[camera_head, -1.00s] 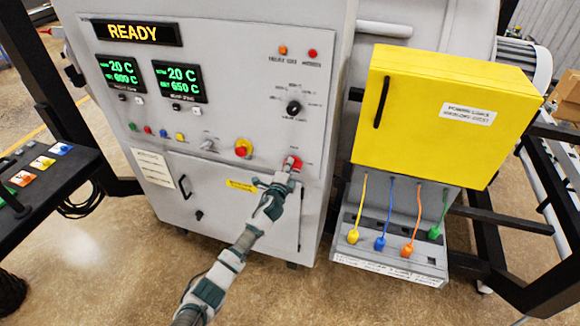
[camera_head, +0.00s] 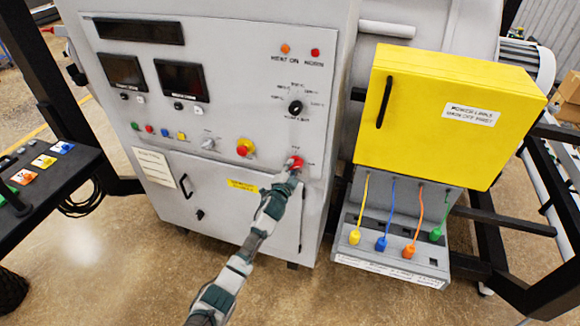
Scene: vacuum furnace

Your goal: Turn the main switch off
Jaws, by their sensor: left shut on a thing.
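The main switch (camera_head: 296,161) is a red rotary knob at the lower right of the grey control panel (camera_head: 230,110). My left gripper (camera_head: 291,172) is at the switch, shut on it, and partly hides it. The exact angle of the knob is too small to tell. The top display (camera_head: 139,31) and the two temperature displays (camera_head: 123,71) and (camera_head: 181,81) are dark. My right gripper does not show.
A red and yellow emergency button (camera_head: 245,147) sits left of the switch. A yellow box (camera_head: 430,100) stands to the right, with coloured cables and plugs (camera_head: 408,249) below it. A black console (camera_head: 50,175) is at the left. The floor in front is clear.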

